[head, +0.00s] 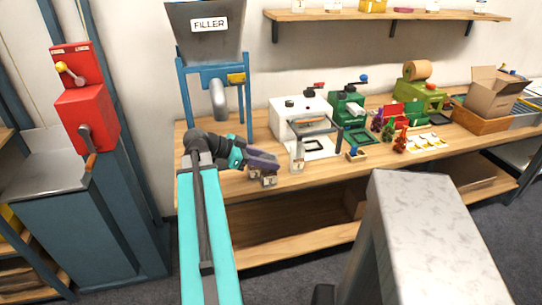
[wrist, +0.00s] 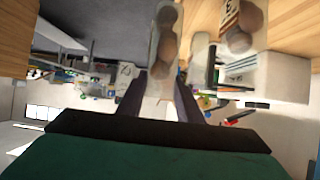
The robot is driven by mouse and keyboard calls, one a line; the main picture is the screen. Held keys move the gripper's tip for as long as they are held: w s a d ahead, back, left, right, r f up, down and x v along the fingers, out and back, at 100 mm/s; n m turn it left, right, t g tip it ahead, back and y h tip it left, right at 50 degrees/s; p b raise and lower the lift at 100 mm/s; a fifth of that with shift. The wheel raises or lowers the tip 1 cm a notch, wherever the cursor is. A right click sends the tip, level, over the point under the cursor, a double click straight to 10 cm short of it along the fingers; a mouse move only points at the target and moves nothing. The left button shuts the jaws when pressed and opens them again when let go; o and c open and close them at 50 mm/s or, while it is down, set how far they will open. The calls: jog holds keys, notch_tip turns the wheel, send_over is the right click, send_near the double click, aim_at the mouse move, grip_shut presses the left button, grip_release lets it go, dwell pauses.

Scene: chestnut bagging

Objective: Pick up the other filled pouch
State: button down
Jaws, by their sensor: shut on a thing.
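My gripper (head: 266,162) is at the front edge of the workbench, below and right of the filler. In the wrist view its two dark fingers (wrist: 161,95) are shut on a clear pouch (wrist: 165,45) with several round brown chestnuts in it. A second filled pouch (wrist: 240,28) is close beside it, outside the fingers. In the head view two small pouches show under the gripper, one on the left (head: 253,173) and one on the right (head: 269,179). I cannot tell whether the held pouch touches the bench.
Another pouch (head: 298,157) stands by the white machine (head: 290,118). The filler (head: 208,40) stands behind on a blue frame. Green machines (head: 347,108), small coloured figures (head: 400,138) and a cardboard box (head: 492,98) are farther right on the workbench (head: 225,185).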

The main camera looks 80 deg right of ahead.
jog(key=shift+w+a+r+b, duration=0.1)
jog(key=shift+a+r+b, duration=0.1)
jog(key=shift+a, duration=0.95)
jog(key=shift+w+a+r+b, duration=0.1)
jog(key=shift+a+b, duration=0.05)
jog(key=shift+a, duration=0.95)
